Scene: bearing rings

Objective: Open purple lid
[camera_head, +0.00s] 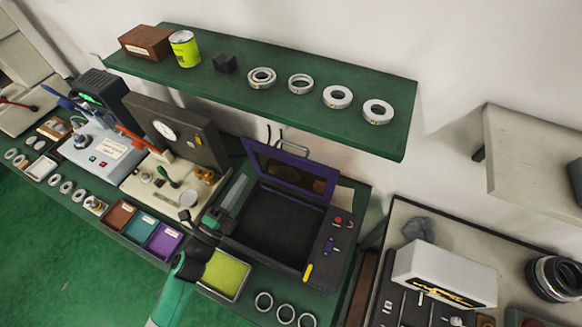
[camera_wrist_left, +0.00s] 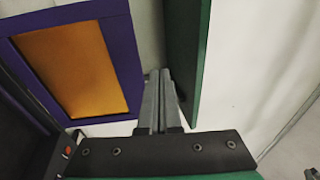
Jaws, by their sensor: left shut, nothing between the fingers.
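The purple lid (camera_head: 252,157) stands raised at the back of a black box (camera_head: 272,222), whose dark inside is open to view. The lid has a purple frame around a dark amber window. In the left wrist view the purple lid (camera_wrist_left: 121,45) fills the left side, its window orange. My left gripper (camera_head: 240,180) is at the box's left side, left of the raised lid. In the wrist view my left gripper's fingers (camera_wrist_left: 158,75) are together and empty, to the right of the lid frame; contact cannot be told. My right gripper is out of view.
A green shelf (camera_head: 385,143) with several rings, a can (camera_head: 185,50) and a brown box (camera_head: 145,42) overhangs behind the lid. The shelf edge (camera_wrist_left: 194,60) is close right of my fingers. A yellow-green tray (camera_head: 224,275) and several rings lie in front of the box.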

